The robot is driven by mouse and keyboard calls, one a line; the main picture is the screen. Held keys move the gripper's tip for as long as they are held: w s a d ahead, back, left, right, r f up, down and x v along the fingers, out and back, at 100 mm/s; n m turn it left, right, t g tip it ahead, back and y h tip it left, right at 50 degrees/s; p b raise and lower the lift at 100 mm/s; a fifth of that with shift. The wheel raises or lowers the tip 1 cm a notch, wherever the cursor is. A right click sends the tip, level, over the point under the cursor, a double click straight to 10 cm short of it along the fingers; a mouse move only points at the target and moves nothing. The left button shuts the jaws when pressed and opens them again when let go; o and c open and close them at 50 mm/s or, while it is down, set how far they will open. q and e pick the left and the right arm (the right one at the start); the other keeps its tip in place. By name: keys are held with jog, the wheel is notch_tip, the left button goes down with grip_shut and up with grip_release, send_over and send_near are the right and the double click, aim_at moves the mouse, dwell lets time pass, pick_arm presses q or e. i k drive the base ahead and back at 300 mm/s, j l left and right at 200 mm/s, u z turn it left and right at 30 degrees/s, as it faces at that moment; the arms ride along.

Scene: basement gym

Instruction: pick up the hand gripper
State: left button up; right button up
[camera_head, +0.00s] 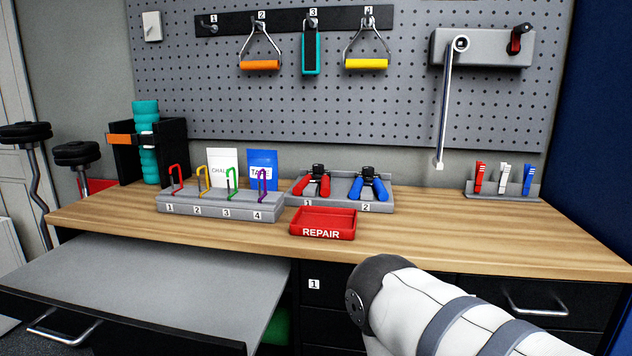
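Two hand grippers stand in a grey two-place tray (337,204) on the wooden workbench. The red hand gripper (323,185) is at place 1, on the left. The blue hand gripper (379,189) is at place 2, on the right. Both have black tops and spread handles. Part of my white and grey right arm crosses the lower right, in front of the drawers. Its gripper is not visible, and my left arm and gripper are out of view.
A red REPAIR tray (323,223) sits in front of the hand grippers. A grey rack (222,206) with colored carabiners is to the left, and a holder (503,190) with clips at the right. A grey pull-out surface (150,285) extends at lower left. The right benchtop is mostly clear.

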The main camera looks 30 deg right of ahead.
aim_at(324, 179)
jog(key=i+l+z, duration=0.1)
jog(key=z, duration=0.35)
jog(key=i+z, duration=0.1)
jog(key=z, duration=0.4)
jog(key=i+z, duration=0.1)
jog(key=z, duration=0.35)
jog(key=i+l+z, duration=0.2)
jog(key=i, duration=0.15)
